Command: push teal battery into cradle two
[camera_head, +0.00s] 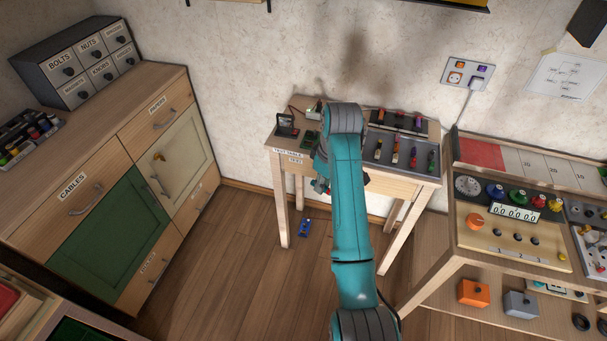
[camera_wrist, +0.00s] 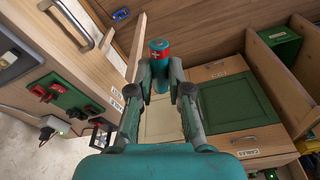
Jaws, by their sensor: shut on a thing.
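My gripper (camera_wrist: 158,84) is shut on a teal battery (camera_wrist: 158,58) with a red band and a white plus mark. The battery sticks out past the fingertips in the wrist view, clear of the furniture by the table's edge. In the head view my arm hides the battery and most of the gripper (camera_head: 321,186), which is by the front of the test table (camera_head: 284,151). I cannot tell which place is cradle two. A green board with red parts (camera_wrist: 62,97) is on the table, left of the gripper in the wrist view.
A tray with several coloured batteries (camera_head: 395,154) lies on the table's right side, with a dark rack (camera_head: 402,121) behind it. A small black meter (camera_head: 287,124) stands at the left. A blue object (camera_head: 304,228) lies on the floor. A cabinet (camera_head: 120,190) stands left; a workbench (camera_head: 510,235) right.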

